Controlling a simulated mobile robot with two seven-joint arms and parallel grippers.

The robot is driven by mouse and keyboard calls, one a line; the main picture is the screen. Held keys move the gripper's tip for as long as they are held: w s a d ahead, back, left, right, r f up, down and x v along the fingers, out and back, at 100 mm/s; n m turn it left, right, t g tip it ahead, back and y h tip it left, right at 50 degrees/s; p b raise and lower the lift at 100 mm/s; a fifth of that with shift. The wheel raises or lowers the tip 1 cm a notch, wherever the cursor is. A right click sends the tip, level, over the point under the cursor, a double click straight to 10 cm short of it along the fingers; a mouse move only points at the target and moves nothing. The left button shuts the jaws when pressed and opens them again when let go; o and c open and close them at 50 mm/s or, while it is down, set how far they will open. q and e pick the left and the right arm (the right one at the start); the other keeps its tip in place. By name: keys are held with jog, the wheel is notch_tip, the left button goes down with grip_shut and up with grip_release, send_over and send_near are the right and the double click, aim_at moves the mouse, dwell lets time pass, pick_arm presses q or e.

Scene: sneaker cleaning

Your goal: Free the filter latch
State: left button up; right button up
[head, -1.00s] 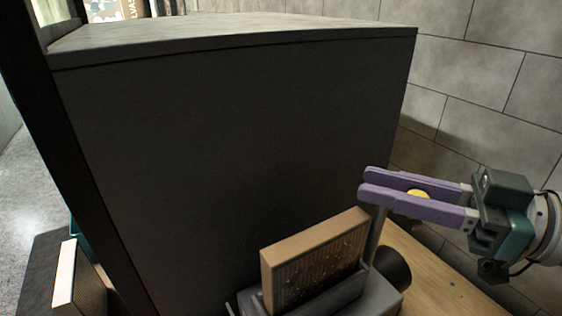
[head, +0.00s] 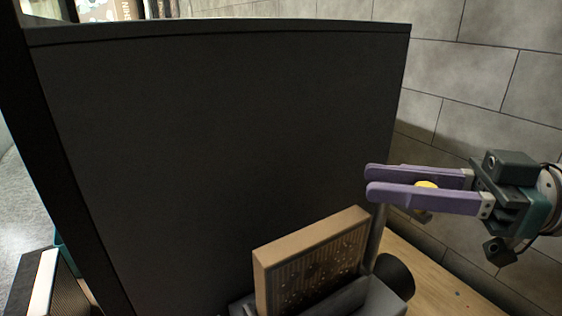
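A tan-framed filter panel (head: 312,262) stands tilted in a dark grey holder at the bottom centre. A grey upright rod (head: 375,238) rises beside its right edge, up to the fingertips of my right gripper (head: 369,181); whether they touch is unclear. The gripper's two purple fingers lie close together and point left. A small yellow round thing (head: 426,184) shows between the fingers, away from the tips, with a bit below them. I cannot tell whether the fingers press on it. No latch can be made out for certain. My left gripper is not in view.
A large dark box (head: 220,150) fills the middle behind the filter. A grey block wall (head: 470,70) stands at the right. A wooden top (head: 435,285) shows bare at lower right, next to a black cylinder (head: 396,275). A pale-edged panel (head: 43,285) stands at lower left.

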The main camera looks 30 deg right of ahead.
jog(key=o, duration=0.4)
jog(key=v, duration=1)
